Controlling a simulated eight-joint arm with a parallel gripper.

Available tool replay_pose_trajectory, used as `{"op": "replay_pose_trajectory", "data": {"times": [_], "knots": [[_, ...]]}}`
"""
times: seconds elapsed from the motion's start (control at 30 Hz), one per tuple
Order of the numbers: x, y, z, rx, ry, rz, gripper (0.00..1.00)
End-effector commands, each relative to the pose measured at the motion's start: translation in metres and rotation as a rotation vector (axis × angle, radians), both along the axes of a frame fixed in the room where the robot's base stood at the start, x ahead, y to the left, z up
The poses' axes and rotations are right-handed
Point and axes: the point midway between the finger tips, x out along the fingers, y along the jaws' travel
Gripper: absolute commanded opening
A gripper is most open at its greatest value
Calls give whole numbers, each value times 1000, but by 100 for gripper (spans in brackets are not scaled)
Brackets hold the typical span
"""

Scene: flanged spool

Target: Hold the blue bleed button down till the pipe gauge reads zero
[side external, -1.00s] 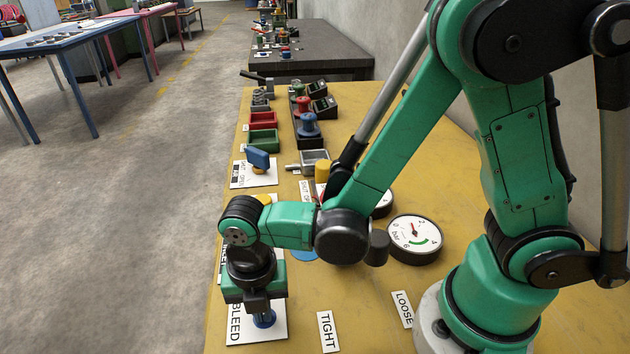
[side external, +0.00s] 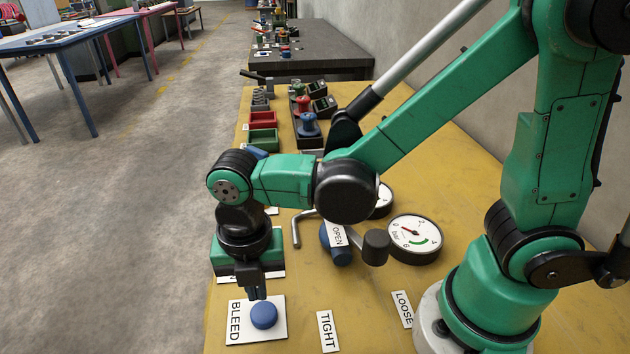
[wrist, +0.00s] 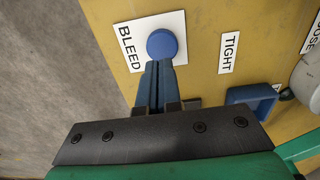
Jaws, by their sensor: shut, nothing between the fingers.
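The blue bleed button (side external: 263,315) is a round cap on a white plate marked BLEED (side external: 240,333). It also shows near the top of the wrist view (wrist: 162,44). My gripper (side external: 257,296) is shut and empty. Its fingertips (wrist: 157,64) show close to the button's rim and seem raised off it, on its far side in the side view; the exact gap is unclear. The nearer round gauge (side external: 413,238), marked bar, has its red needle pointing left, close to the 0. A second gauge (side external: 384,203) is mostly hidden behind my arm; its reading cannot be seen.
TIGHT (side external: 327,331) and LOOSE (side external: 402,308) labels lie right of the button. A blue part with an OPEN label (side external: 337,235) and a grey bent handle (side external: 303,226) stand behind. Red (side external: 262,120) and green (side external: 263,138) trays are farther back.

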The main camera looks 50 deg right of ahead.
Motion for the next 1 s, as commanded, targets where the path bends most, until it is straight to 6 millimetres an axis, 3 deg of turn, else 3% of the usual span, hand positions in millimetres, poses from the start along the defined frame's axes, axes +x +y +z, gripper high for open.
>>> {"op": "replay_pose_trajectory", "data": {"times": [0.3,0.5,1.0], "knots": [[-1,0,54,-1,2,0,0],[-1,0,77,-1,2,0,0],[-1,0,87,-1,2,0,0]]}}
